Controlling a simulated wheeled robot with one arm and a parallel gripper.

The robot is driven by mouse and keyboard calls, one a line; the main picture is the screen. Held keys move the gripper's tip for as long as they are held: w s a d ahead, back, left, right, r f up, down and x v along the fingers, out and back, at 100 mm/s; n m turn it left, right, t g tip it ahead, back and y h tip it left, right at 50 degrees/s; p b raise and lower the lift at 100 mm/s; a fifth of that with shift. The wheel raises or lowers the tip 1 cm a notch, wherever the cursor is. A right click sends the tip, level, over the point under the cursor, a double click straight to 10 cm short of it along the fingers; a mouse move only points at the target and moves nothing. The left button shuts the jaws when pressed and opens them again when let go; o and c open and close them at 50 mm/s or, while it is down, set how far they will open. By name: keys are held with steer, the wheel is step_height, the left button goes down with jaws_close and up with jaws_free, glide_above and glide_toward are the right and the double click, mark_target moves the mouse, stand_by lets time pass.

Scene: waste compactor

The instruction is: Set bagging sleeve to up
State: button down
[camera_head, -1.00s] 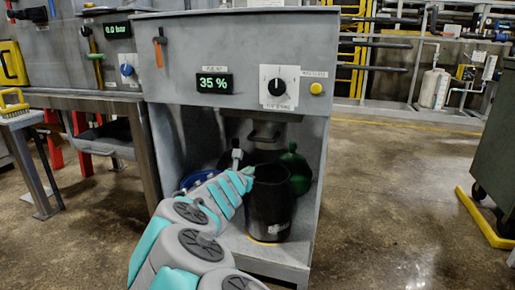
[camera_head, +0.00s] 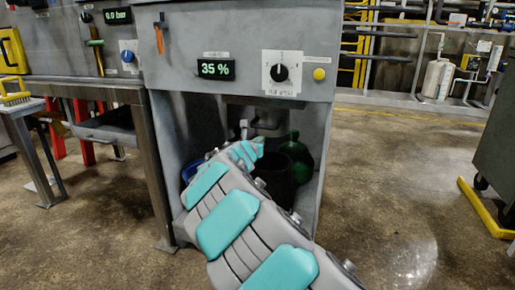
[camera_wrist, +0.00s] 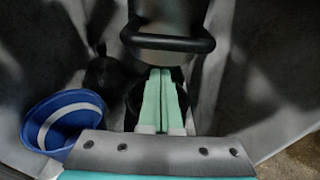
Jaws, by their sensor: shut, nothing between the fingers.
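The bagging sleeve is most likely the dark round part (camera_wrist: 172,14) hanging under the compactor's top, with a black bar handle (camera_wrist: 168,44) across its front. In the head view the handle (camera_head: 266,125) shows just below the control panel, partly behind my arm. My gripper (camera_wrist: 161,72) is shut and empty, its teal fingers side by side. The fingertips show just below the handle in the wrist view; I cannot tell whether they touch it. In the head view my gripper (camera_head: 258,145) is inside the cabinet opening, partly hidden by its own links.
A black bin (camera_head: 276,170) stands in the cabinet beneath the sleeve, with a green container (camera_head: 297,153) behind it at right. A blue bucket (camera_wrist: 66,122) is at left. Cabinet side walls (camera_head: 322,150) bound the space. The display (camera_head: 215,69) reads 35 %.

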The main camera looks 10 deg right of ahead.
steer(key=shift+s+r, duration=0.25)
steer(key=shift+r, duration=0.8)
step_height(320, 180, up, 6)
steer(key=p, duration=0.6)
steer(key=shift+f, duration=0.2)
